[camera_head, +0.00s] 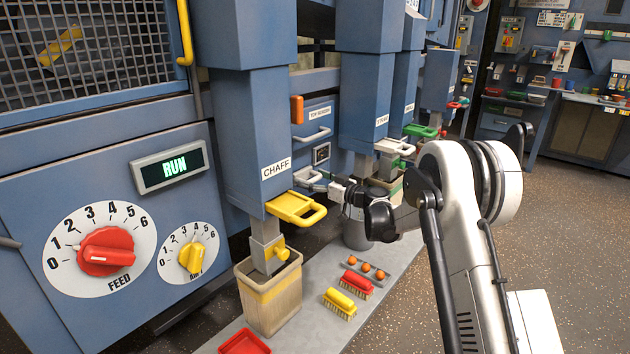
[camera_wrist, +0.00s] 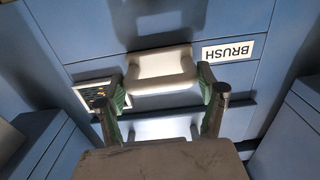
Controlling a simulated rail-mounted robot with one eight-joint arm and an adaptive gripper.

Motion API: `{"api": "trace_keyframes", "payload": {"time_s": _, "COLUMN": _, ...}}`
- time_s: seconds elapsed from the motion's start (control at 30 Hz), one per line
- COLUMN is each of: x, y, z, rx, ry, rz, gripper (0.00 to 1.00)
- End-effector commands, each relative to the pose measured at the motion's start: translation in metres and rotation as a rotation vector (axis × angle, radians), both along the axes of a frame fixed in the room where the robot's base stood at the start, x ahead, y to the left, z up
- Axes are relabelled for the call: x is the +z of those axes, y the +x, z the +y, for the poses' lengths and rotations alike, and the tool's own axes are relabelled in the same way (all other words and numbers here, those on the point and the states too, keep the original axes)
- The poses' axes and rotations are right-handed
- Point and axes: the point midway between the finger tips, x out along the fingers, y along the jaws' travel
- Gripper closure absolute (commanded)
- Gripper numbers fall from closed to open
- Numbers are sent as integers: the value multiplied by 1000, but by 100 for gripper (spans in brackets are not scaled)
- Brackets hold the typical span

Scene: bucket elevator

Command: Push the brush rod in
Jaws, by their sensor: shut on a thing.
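The brush rod's pale grey handle (camera_wrist: 162,66) spans between my fingertips in the wrist view. The white BRUSH label (camera_wrist: 228,51) is upside down on the blue panel beside it. My gripper (camera_wrist: 163,88) is shut on the handle, with one green-padded finger at each end. In the head view the handle (camera_head: 307,177) shows small and pale below the TOP SCREEN drawer, with my gripper (camera_head: 328,184) at it. My wrist and fingers hide part of it there. How far the rod stands out from the panel is hard to tell.
The CHAFF chute (camera_head: 262,140) with its yellow handle (camera_head: 297,207) stands left of my gripper. A bin (camera_head: 270,300) is below it. More chutes stand to the right. Brushes (camera_head: 340,303) and orange balls (camera_head: 366,267) lie on the grey ledge. Open floor is at right.

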Motion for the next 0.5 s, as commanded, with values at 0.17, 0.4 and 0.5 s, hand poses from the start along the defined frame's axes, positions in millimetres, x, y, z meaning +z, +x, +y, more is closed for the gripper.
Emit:
{"api": "trace_keyframes", "payload": {"time_s": 0.17, "x": 2, "y": 3, "z": 0, "rx": -5, "ry": 3, "rz": 0, "gripper": 21}}
{"api": "trace_keyframes", "payload": {"time_s": 0.4, "x": 1, "y": -1, "z": -3, "rx": -3, "ry": 1, "rz": 0, "gripper": 21}}
{"api": "trace_keyframes", "payload": {"time_s": 0.5, "x": 1, "y": -7, "z": -11, "rx": -3, "ry": 1, "rz": 0, "gripper": 21}}
